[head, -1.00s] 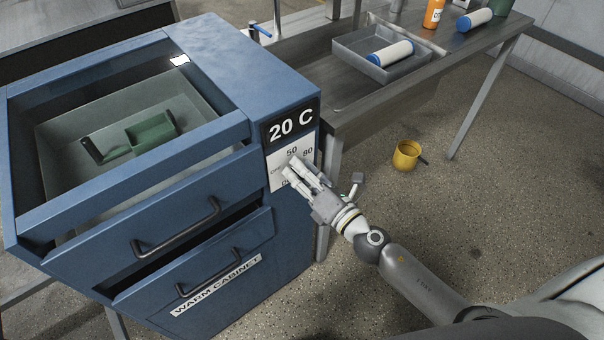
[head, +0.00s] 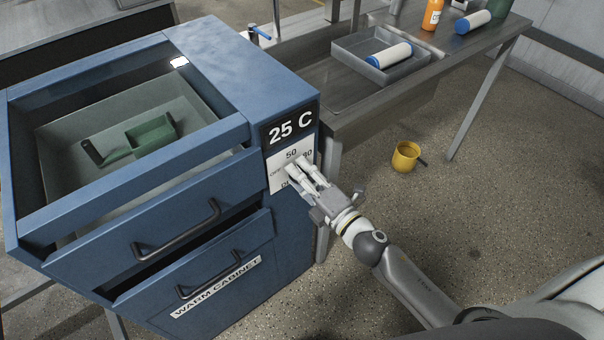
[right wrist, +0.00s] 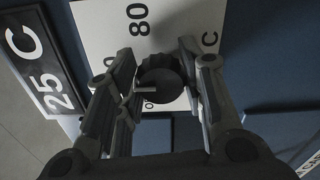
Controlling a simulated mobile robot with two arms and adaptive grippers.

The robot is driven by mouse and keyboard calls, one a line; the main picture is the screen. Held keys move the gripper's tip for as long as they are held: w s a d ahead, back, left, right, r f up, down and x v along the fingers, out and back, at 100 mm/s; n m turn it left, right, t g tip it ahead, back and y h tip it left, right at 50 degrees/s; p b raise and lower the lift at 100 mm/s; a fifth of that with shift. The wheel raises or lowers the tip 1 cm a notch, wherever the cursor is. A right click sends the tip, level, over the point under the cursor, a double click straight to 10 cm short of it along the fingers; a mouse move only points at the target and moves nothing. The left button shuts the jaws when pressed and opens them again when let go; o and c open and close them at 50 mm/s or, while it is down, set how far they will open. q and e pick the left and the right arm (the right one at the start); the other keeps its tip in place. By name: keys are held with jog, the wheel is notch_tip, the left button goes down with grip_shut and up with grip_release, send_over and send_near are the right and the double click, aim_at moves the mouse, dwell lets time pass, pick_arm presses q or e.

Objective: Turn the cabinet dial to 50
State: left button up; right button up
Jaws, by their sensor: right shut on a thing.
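The blue warm cabinet (head: 225,80) stands at the left in the head view. Its black display (head: 290,126) reads 25 C; it also shows in the right wrist view (right wrist: 45,70). Below it is a white dial plate (head: 279,180) marked 50 and 80, partly covered by my gripper. The dark round dial (right wrist: 160,82) shows in the right wrist view, with a pale pointer at its edge. My right gripper (head: 296,168) has its fingers on either side of the dial and is shut on it; it also shows in the right wrist view (right wrist: 158,85). My left gripper is not in view.
The cabinet's upper drawer (head: 175,225) and lower drawer (head: 205,265) have dark handles. A green scoop (head: 135,140) lies in the open top. A metal table (head: 350,95) behind holds a tray (head: 350,45) with a white roller. A yellow mug (head: 404,157) is on the floor.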

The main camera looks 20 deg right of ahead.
dwell(0.3)
jog(key=o, duration=1)
jog(key=shift+o, duration=0.2)
jog(key=v, duration=1.2)
jog(key=shift+f, duration=0.1)
